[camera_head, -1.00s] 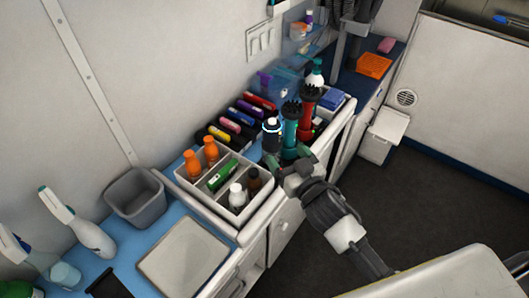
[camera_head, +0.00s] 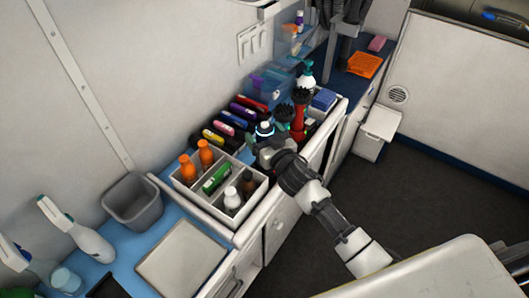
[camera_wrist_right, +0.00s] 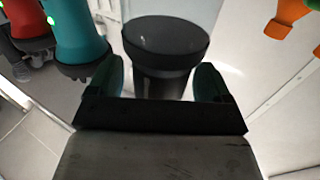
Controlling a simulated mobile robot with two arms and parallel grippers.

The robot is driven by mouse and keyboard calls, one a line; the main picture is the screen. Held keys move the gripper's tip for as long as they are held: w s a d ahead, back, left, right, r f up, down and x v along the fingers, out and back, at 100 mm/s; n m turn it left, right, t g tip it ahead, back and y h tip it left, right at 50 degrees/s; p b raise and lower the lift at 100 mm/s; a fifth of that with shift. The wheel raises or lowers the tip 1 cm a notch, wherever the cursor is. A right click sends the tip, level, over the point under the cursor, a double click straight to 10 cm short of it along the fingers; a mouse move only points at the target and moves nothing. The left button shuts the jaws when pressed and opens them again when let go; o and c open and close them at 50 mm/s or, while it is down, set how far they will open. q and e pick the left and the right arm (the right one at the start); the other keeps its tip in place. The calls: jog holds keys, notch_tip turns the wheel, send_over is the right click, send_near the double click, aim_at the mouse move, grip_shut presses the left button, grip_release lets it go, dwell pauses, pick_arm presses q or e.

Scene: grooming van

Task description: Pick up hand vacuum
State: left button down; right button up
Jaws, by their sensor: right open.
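A dark upright cylinder with a light, blue-ringed top (camera_head: 264,129), which looks like the hand vacuum, stands on the counter behind the divided caddy. Its lower part is hidden behind my right gripper (camera_head: 262,146) in the head view. In the right wrist view, the dark cylinder (camera_wrist_right: 165,45) with a wide round end stands straight ahead. There my right gripper (camera_wrist_right: 161,82) is open, with one finger on each side of the cylinder. Whether the fingers touch it cannot be told. My left gripper is not in view.
A teal device (camera_wrist_right: 82,38) stands close on the left in the wrist view, with a red one (camera_head: 299,120) beyond. The white caddy (camera_head: 238,217) with bottles sits left of my gripper. Colored items line the wall. A grey bin (camera_head: 133,203) stands farther left.

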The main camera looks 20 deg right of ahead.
jog(key=shift+r, duration=0.1)
jog(key=c, duration=1)
